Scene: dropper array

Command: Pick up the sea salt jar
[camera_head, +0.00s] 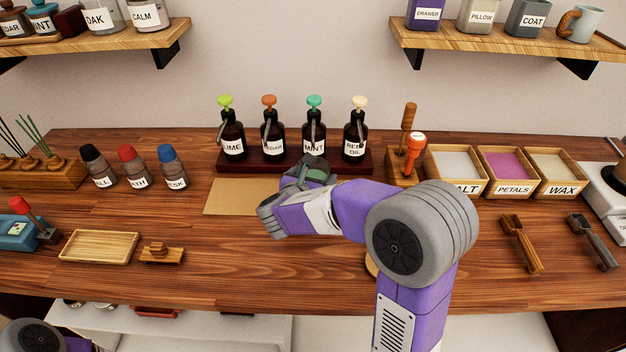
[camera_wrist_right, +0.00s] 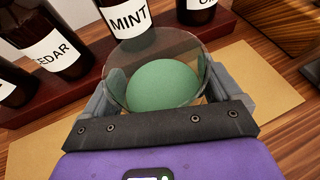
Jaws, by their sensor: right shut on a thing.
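My right gripper (camera_head: 308,177) reaches over the brown mat in front of the pump bottles. It is shut on a round clear glass jar with a green dome inside, which I take for the sea salt jar (camera_wrist_right: 163,85); no label on it shows. In the right wrist view the fingers are on both sides of the glass. In the head view the jar (camera_head: 318,162) is mostly hidden by my gripper, and I cannot tell whether it touches the mat. My left gripper is not in view.
Several dark pump bottles (camera_head: 232,139) stand on a dark tray just behind the jar. The brown mat (camera_head: 235,197) lies beneath my gripper. An orange-handled tool (camera_head: 414,153) stands in a wooden holder to the right, beside open wooden boxes. The table's front middle is mostly clear.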

